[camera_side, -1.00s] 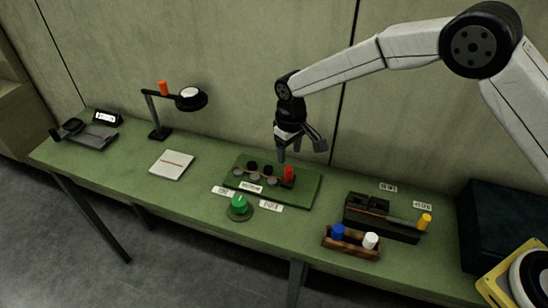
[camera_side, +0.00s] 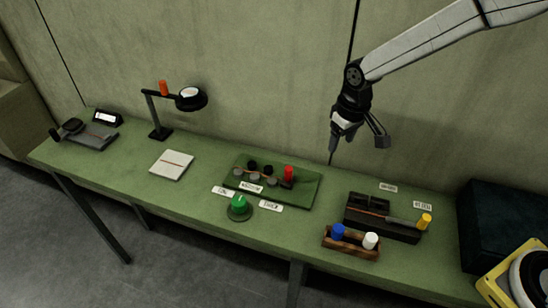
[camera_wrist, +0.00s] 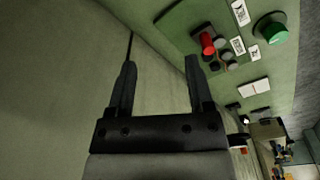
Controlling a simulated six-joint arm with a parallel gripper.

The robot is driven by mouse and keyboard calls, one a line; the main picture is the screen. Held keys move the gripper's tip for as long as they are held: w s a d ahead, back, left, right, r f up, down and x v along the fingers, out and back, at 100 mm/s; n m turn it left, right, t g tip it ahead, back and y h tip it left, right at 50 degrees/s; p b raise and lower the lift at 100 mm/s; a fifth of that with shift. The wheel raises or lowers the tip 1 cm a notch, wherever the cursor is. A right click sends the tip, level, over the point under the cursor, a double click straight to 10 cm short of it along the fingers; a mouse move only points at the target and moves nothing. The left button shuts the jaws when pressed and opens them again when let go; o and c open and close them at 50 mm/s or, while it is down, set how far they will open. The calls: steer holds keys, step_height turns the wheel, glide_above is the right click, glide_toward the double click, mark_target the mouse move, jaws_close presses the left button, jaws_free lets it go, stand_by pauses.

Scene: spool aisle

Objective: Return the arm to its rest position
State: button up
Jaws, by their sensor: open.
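My gripper (camera_side: 343,142) hangs in the air above the back of the green table, near the wall, right of the dark green board (camera_side: 305,185). It is open and empty, also in the wrist view (camera_wrist: 158,75), where its two fingers stand apart with nothing between them. The red cylinder (camera_side: 288,173) stands upright on the board beside several dark and grey knobs (camera_side: 254,177). The red cylinder also shows in the wrist view (camera_wrist: 207,42). My gripper is apart from all of these.
Air around my gripper is clear.

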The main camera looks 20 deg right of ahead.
steer(key=s+d+r+m, duration=0.1)
steer(key=s+d, duration=0.3)
steer(key=s, duration=0.4)
steer(key=s+d+r+m+t, duration=0.1)
steer(key=s+d, duration=0.4)
steer(key=s, duration=0.4)
steer(key=shift+d, duration=0.15)
stand_by(1.1)
